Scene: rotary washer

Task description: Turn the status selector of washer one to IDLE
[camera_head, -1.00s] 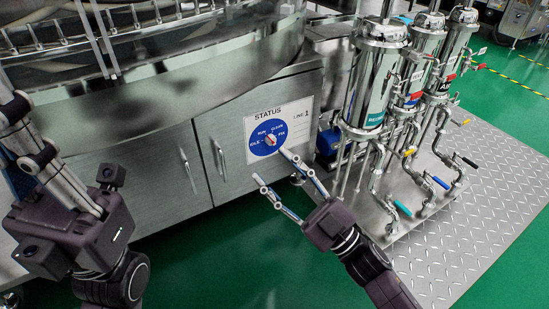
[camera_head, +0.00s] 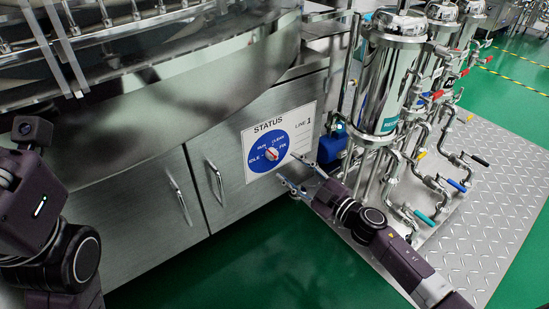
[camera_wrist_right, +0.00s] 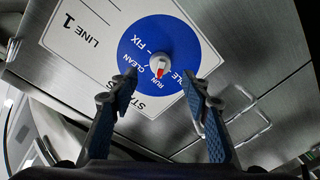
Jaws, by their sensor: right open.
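The status selector (camera_head: 271,154) is a small pale knob with a red mark on a blue disc. The disc is on a white placard (camera_head: 306,142) marked STATUS and LINE 1, on the washer's steel front. The words RUN, CLEAN, IDLE and FIX ring the knob. In the right wrist view, the knob (camera_wrist_right: 158,64) has its red mark on the RUN side; the exact setting is hard to tell. My right gripper (camera_head: 288,168) is open and empty, just to the right of and below the knob. In the wrist view its fingertips (camera_wrist_right: 160,86) are apart, with the knob beyond them.
Cabinet doors with handles (camera_head: 216,183) lie left of the placard. Steel filter housings (camera_head: 391,75) with pipes and coloured valve levers stand to the right on a tread-plate base (camera_head: 490,215). A blue part (camera_head: 331,147) sits beside the placard. Green floor below is clear.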

